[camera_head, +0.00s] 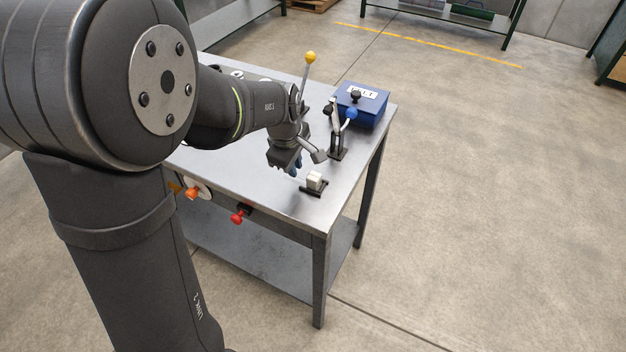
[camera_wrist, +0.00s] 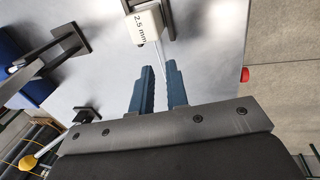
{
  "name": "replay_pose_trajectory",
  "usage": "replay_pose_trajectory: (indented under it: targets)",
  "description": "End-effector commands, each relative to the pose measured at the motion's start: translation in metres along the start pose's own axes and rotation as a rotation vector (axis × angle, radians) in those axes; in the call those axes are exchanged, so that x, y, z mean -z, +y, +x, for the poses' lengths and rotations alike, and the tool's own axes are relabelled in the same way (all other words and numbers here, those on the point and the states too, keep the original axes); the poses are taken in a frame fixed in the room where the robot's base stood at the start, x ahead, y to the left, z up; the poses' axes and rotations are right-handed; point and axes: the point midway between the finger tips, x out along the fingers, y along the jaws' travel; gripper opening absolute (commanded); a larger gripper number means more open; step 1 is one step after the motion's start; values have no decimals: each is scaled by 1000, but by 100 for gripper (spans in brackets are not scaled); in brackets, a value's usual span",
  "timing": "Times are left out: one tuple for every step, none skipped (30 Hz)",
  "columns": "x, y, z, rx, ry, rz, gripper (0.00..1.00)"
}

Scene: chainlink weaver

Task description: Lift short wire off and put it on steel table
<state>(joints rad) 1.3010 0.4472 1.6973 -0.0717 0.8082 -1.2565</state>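A white block (camera_wrist: 145,26) marked "2.5 mm" sits in a dark holder. In the head view the same block (camera_head: 315,180) stands near the table's right front corner. A thin pale line, which looks like the short wire (camera_wrist: 158,54), runs from the block towards my gripper (camera_wrist: 160,67). My gripper's blue fingers are apart, with the line seen between their tips; whether it lies at fingertip depth I cannot tell. In the head view my gripper (camera_head: 296,168) is low over the steel table (camera_head: 262,194), just behind and left of the block, its fingers partly hidden.
A blue labelled box (camera_head: 362,108) stands at the back right corner. A clamp with a blue-knobbed lever (camera_head: 351,114) stands between it and my gripper. A yellow-knobbed lever (camera_head: 310,58) rises behind my arm. Red (camera_head: 237,217) and orange (camera_head: 193,194) knobs line the front edge.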

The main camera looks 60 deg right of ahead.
Motion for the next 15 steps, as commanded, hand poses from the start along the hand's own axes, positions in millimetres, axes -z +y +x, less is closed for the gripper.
replay_pose_trajectory:
  targets:
    - [0,0,9,4,-1,0,14]
    - [0,0,14,5,-1,0,14]
    - [0,1,19,4,-1,0,14]
    - [0,1,23,4,-1,0,14]
    - [0,1,26,4,-1,0,14]
    - [0,1,30,3,-1,0,14]
    - [0,1,32,2,-1,0,14]
    - [0,1,34,2,0,0,14]
    - [0,1,35,1,0,0,14]
    - [0,1,35,1,0,0,14]
    - [0,1,36,1,0,0,14]
    - [0,1,35,1,0,0,14]
    - [0,1,35,1,0,0,14]
    - [0,1,35,1,0,0,14]
    - [0,1,35,1,0,0,14]
